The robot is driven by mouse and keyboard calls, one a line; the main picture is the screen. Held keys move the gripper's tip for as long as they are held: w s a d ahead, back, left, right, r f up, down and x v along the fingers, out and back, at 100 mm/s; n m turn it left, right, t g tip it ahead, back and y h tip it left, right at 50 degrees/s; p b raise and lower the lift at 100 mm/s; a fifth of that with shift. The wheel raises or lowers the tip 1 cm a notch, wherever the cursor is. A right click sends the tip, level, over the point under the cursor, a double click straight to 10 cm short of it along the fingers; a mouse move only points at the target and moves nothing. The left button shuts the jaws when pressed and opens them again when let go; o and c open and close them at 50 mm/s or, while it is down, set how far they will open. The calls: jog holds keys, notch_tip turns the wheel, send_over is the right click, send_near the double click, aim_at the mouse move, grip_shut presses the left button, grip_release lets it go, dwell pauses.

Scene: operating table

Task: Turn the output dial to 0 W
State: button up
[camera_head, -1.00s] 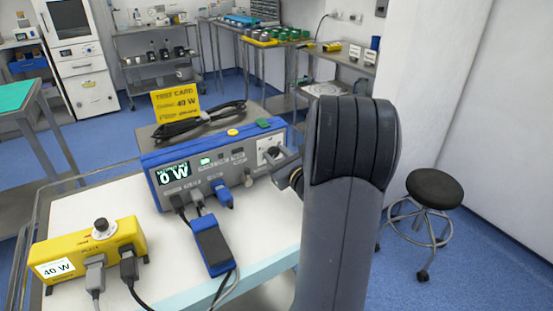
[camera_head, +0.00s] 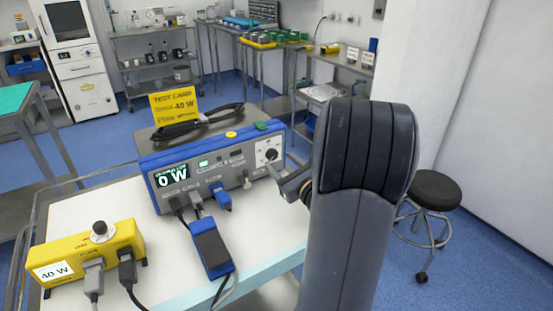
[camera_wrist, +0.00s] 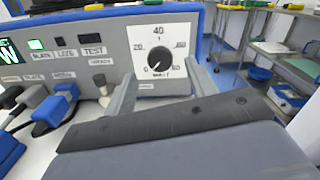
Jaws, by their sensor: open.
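The blue and grey power unit (camera_head: 205,175) stands on the white table, and its lit display (camera_head: 173,175) reads 0 W. Its output dial (camera_head: 271,154) is a black knob on a white scale plate at the right end of the front panel. In the wrist view the dial (camera_wrist: 160,54) has its white pointer mark toward the lower left, by the 0. My gripper (camera_wrist: 164,82) is open and empty, with one finger on each side below the dial, apart from the knob. In the head view my gripper (camera_head: 286,180) is just in front of the panel, partly hidden by my arm.
A yellow meter box (camera_head: 85,252) marked 40 W stands at the table's left front with cables plugged in. A blue and grey handset (camera_head: 212,248) lies before the unit. A stool (camera_head: 436,192) stands at right.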

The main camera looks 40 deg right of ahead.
aim_at(273, 157)
jog(key=s, duration=0.6)
jog(key=shift+s+a, duration=0.15)
jog(key=shift+a, duration=0.1)
jog(key=w, duration=1)
jog(key=shift+w+d, duration=0.2)
jog(key=shift+d, duration=0.05)
jog(key=shift+w+r, duration=0.1)
jog(key=shift+w, duration=0.25)
jog(key=shift+s+d+m+p, duration=0.1)
jog(key=shift+m+p, duration=0.3)
jog(key=shift+p, duration=0.3)
jog(key=shift+f+b, duration=0.25)
jog(key=shift+b, duration=0.35)
